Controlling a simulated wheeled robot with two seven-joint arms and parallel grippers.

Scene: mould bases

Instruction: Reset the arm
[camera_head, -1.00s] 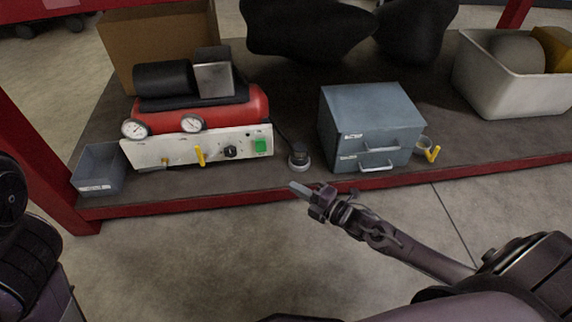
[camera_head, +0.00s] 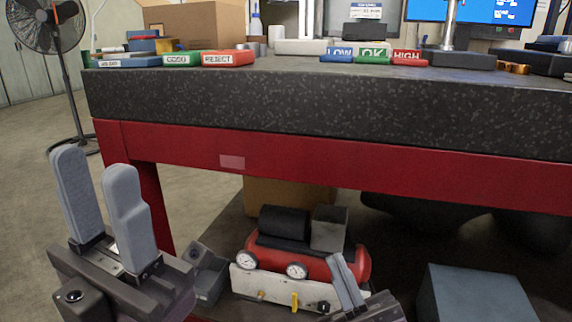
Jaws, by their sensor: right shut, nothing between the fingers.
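My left gripper (camera_head: 103,208) is large in the lower left of the head view. Its two grey fingers point up and stand apart, with nothing between them. My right gripper (camera_head: 346,284) is at the bottom, right of centre. Its fingers are together and hold nothing. It overlaps the right end of the red compressor's white panel in the picture; I cannot tell if they touch. Most of both arms lies outside the view.
A dark stone bench top (camera_head: 330,100) on a red frame (camera_head: 380,172) spans the view. Coloured bins and a cardboard box (camera_head: 200,25) stand on it. Below are a red compressor (camera_head: 320,262), a small grey bin (camera_head: 212,278) and a grey-blue cabinet (camera_head: 475,295). A fan (camera_head: 48,28) stands at left.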

